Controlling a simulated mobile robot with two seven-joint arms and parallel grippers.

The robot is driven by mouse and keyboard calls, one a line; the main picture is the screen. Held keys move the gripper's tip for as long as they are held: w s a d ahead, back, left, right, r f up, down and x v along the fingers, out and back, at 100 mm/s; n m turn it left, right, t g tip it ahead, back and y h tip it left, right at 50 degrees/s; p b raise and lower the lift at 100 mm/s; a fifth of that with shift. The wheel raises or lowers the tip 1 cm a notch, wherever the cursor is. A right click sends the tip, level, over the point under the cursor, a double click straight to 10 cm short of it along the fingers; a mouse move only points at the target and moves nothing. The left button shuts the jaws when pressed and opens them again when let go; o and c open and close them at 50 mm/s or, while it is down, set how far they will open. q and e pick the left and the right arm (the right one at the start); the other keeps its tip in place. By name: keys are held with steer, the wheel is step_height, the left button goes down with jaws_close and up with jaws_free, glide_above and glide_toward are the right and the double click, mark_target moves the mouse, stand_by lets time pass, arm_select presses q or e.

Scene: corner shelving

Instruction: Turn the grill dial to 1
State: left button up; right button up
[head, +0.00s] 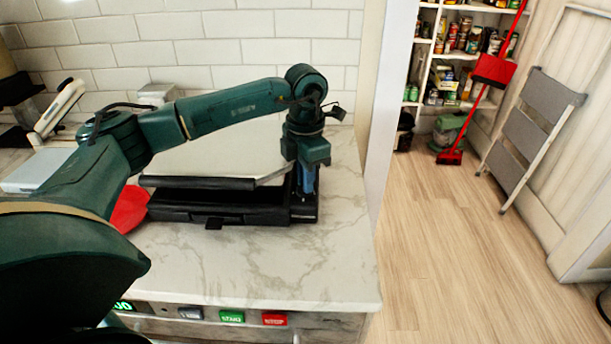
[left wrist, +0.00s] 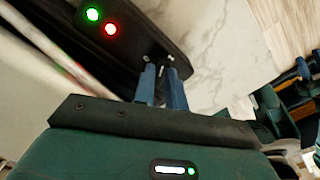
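The grill (head: 215,205) is a low black appliance on the marble counter, with its lid slanting above the base. My left gripper (head: 308,188) points down at the grill's right end. In the left wrist view, its two blue fingers (left wrist: 162,78) reach the black grill body (left wrist: 170,22), with a narrow dark gap between them. I cannot tell whether they grip anything. No dial can be made out; the fingers cover that part of the grill. A green light (left wrist: 92,14) and a red light (left wrist: 111,29) glow on the grill.
A red round item (head: 130,209) lies left of the grill, partly behind my arm. The counter (head: 260,265) is clear in front of the grill. Green and red buttons (head: 274,319) line its front edge. A wall edge (head: 388,110) stands right of the counter.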

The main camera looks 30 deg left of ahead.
arm_select(q)
jaws_close()
arm_select(e)
steer(key=shift+r, duration=0.15)
steer(key=shift+w+r, duration=0.1)
arm_select(q)
steer(key=shift+m, duration=0.7)
steer(key=m+b, duration=0.1)
steer(key=m, duration=0.2)
steer(key=shift+m, duration=0.5)
steer(key=shift+b, duration=0.3)
arm_select(e)
steer(key=shift+w+a+f, duration=0.1)
steer(key=shift+a+f, duration=0.15)
steer(key=shift+a, duration=0.05)
arm_select(q)
steer(key=shift+m, duration=0.3)
arm_select(e)
steer(key=shift+r, duration=0.15)
